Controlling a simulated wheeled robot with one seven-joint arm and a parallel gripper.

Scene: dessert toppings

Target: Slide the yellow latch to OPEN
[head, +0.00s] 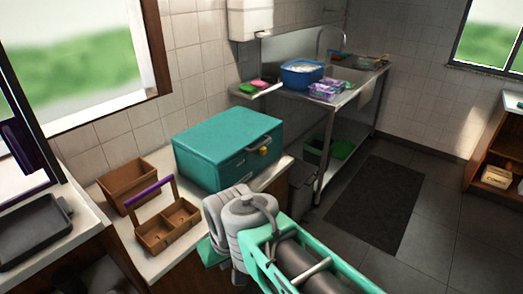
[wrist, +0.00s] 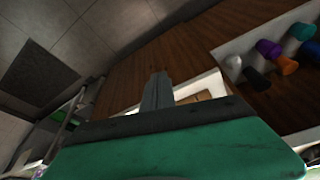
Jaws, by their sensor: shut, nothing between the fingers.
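The teal box (head: 220,148) sits on the counter left of the sink, with its lid down. A small yellow latch (head: 263,151) is on its front face, near the right end. Lettering around the latch is too small to read. In the wrist view my gripper (wrist: 157,78) is shut and empty, its grey fingers together. In the head view my arm's wrist is in front of and below the box, apart from the latch, and hides my fingertips. The latch and the box do not show clearly in the wrist view.
A brown bin (head: 127,184) and a wooden caddy (head: 167,228) with a purple handle stand left of the box. A grey tray (head: 33,226) is at far left. A blue tub (head: 302,74) stands by the sink. Colored items (wrist: 268,48) sit on a shelf. A dark mat (head: 375,205) lies on the floor.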

